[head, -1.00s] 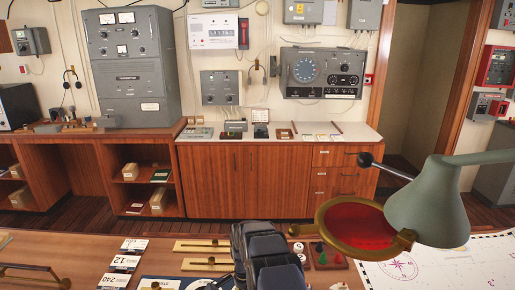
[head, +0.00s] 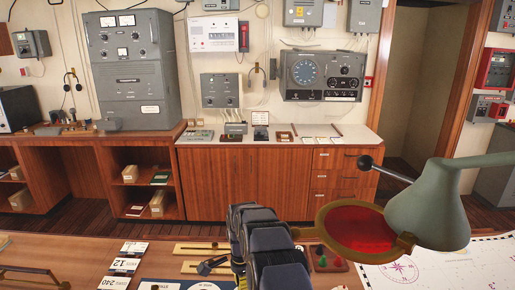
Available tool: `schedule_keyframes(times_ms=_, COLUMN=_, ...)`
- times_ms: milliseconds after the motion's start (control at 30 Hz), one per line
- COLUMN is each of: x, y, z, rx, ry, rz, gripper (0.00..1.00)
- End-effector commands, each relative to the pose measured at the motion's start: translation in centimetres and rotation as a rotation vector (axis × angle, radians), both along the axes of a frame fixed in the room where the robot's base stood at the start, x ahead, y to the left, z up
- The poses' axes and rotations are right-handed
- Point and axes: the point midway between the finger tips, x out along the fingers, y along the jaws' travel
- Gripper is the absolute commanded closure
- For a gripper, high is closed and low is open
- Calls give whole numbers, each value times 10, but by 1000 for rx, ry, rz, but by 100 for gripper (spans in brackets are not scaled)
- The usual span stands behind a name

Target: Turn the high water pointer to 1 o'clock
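My arm's dark segmented end (head: 262,245) reaches up from the bottom edge, over the near desk. No contact between gripper and dial can be made out.
A green lamp (head: 430,208) with a red brass-rimmed disc (head: 358,228) stands close to the arm's right. A chart (head: 440,268) lies at right.

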Motion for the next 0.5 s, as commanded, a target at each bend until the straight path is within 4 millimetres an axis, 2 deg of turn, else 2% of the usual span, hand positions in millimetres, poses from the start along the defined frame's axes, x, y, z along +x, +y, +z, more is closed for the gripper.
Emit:
schedule_keyframes(times_ms=233, x=15, y=5, z=7, rx=-2, ry=-4, rz=-317, gripper=100)
schedule_keyframes(times_ms=500, x=16, y=3, z=-4, rx=-9, ry=1, rz=-380, gripper=100)
